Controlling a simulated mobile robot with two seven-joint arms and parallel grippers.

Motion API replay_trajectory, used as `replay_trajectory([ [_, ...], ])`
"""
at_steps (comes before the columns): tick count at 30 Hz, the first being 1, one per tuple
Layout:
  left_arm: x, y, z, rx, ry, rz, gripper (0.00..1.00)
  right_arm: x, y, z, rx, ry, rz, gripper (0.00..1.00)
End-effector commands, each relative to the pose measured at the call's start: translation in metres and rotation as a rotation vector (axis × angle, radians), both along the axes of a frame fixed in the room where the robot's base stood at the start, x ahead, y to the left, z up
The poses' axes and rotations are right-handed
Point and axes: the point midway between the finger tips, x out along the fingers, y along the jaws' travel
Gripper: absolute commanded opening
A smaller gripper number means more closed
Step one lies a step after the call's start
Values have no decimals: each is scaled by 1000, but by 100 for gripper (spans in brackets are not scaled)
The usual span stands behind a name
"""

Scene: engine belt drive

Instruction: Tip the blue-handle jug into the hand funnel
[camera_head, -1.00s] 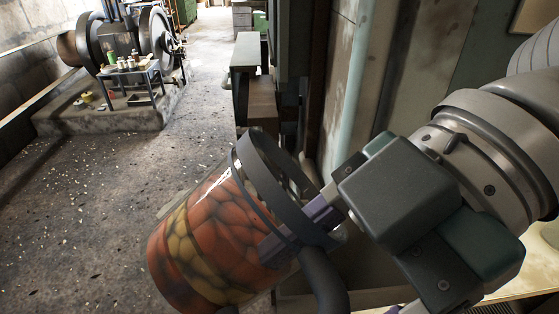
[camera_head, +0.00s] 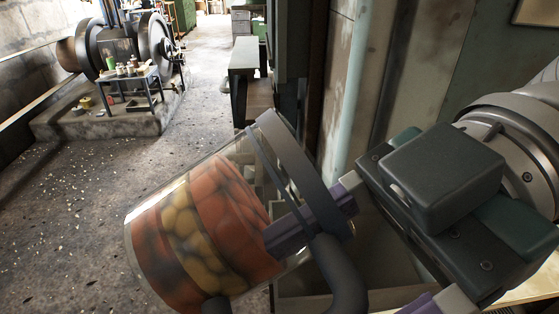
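A clear jug (camera_head: 190,238) with a dark rim and dark grey handle (camera_head: 343,280) hangs tilted in the lower middle, its mouth towards the upper right. Red and yellow lumpy pieces show through its wall. I see no blue on the handle. My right gripper (camera_head: 338,268) comes in from the right, with one purple finger across the jug near its rim and the other lower down, partly cut off by the frame. The jug is held off the floor at this gripper; the exact contact is hidden. No hand funnel can be made out. My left gripper is out of view.
A dark cabinet edge and pale wall panels (camera_head: 360,95) stand close behind the jug. An engine with flywheels (camera_head: 125,45) sits on a concrete plinth at the far left, with a small stand (camera_head: 130,85) of items before it. The speckled floor (camera_head: 70,215) at left is open.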

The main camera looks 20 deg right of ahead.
Motion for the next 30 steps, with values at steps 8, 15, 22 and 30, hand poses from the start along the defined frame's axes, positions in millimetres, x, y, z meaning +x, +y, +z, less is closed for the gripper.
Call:
replay_trajectory([
  [8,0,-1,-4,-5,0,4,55,0,-1,-1,38,-1,-1,0],
  [15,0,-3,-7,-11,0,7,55,0,-2,-2,71,-1,0,0],
  [22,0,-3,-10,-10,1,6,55,0,-2,-3,102,0,-1,0],
  [30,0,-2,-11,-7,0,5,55,0,-4,0,138,0,-1,0],
])
